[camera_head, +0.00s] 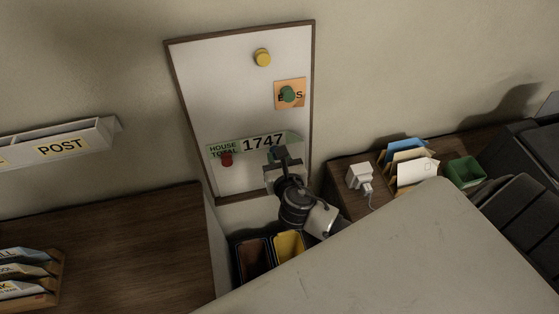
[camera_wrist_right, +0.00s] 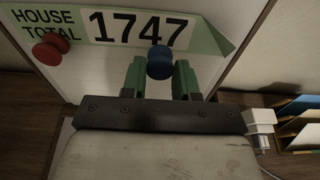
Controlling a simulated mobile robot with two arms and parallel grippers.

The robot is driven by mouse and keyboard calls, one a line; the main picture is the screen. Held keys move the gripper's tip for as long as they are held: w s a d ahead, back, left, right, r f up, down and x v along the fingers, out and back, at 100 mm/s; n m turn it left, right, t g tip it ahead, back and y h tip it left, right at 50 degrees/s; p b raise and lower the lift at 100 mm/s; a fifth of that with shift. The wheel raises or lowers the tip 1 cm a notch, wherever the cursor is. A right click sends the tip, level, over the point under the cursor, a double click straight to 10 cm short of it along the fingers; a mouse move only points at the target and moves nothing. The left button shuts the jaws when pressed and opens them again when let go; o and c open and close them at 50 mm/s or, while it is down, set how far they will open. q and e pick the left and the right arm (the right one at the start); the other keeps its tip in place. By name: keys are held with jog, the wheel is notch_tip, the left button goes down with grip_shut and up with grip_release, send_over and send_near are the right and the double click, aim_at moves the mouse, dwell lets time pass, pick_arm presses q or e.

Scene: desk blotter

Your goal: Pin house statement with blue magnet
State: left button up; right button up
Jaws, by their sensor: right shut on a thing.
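The house statement (camera_head: 240,151) is a green paper strip reading "HOUSE TOTAL 1747" across the lower part of the whiteboard (camera_head: 218,90). It shows large in the right wrist view (camera_wrist_right: 84,22), its right end seeming to angle away. A red magnet (camera_head: 227,159) sits at its left end, also in the right wrist view (camera_wrist_right: 50,48). My right gripper (camera_head: 279,157) is in front of the strip's right part. In the right wrist view its fingers (camera_wrist_right: 160,75) are shut on the blue magnet (camera_wrist_right: 160,62), which overlaps the strip's lower edge. Whether it touches is unclear. My left gripper is out of view.
A yellow magnet (camera_head: 262,58) and an orange note under a green magnet (camera_head: 288,94) are higher on the board. A white plug (camera_head: 360,178), envelopes (camera_head: 415,172) and a green bin (camera_head: 465,172) stand right. A POST shelf (camera_head: 62,147) hangs left.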

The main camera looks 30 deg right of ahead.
jog(key=shift+w+d+f, duration=0.15)
jog(key=shift+w, duration=0.45)
dwell(0.5)
dwell(1.0)
jog(key=o, duration=0.9)
jog(key=shift+s, duration=0.15)
jog(key=b+v, duration=0.1)
jog(key=v, duration=0.9)
jog(key=shift+s, duration=0.3)
